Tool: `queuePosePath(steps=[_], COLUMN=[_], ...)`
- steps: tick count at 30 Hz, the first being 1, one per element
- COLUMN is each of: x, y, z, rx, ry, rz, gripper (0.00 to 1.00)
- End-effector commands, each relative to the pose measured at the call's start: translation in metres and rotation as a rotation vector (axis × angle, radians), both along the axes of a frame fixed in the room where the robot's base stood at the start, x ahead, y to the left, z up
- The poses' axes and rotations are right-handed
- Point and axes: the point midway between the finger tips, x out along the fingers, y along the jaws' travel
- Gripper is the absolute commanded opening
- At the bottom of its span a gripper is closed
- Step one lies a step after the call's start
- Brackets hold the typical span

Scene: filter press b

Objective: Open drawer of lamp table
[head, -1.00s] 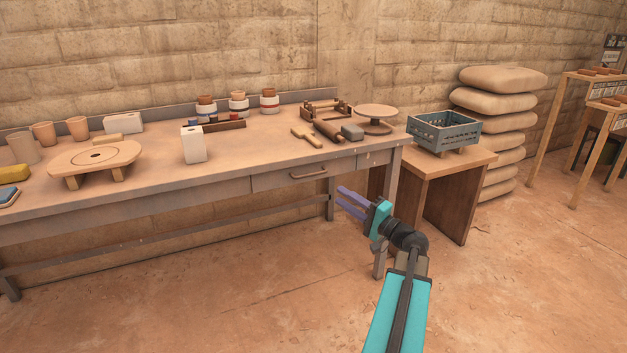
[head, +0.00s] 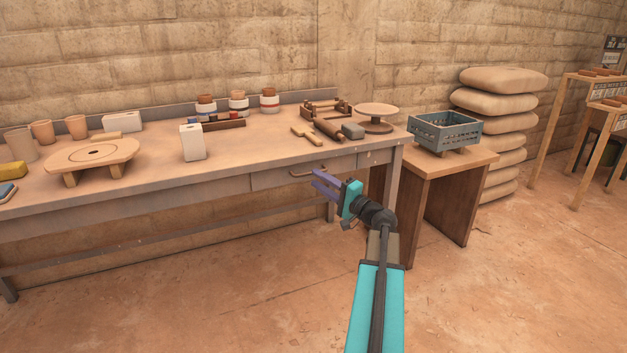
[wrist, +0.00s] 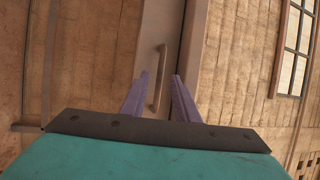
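The long workbench (head: 225,183) has one drawer (head: 275,178) in its front apron, with a bar handle (head: 303,174). The drawer looks closed, its face level with the apron. My gripper (head: 319,183) is just in front of the handle's right part in the head view and overlaps it in the picture. In the wrist view the handle (wrist: 160,78) runs lengthwise, with its near end between the two purple fingers of my gripper (wrist: 162,82). The fingers are open with a gap on both sides of the handle. I cannot tell whether either touches it.
A wooden side table (head: 455,165) with a blue-grey crate (head: 445,131) stands right of the bench. Stacked sacks (head: 497,100) are behind it. Pots, a white box (head: 193,142) and tools lie on the bench top. The floor in front is clear.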

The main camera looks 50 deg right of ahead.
Motion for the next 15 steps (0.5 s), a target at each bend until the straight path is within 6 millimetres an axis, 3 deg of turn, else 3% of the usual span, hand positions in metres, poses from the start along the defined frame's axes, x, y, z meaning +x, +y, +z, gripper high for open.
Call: queuePosePath(steps=[6, 15], x=[0.024, 0.031], y=[0.000, 0.000], z=[0.004, 0.006], rx=[-0.001, -0.001], ry=[-0.001, 0.000], rz=[0.001, -0.001], gripper=[0.28, 0.28])
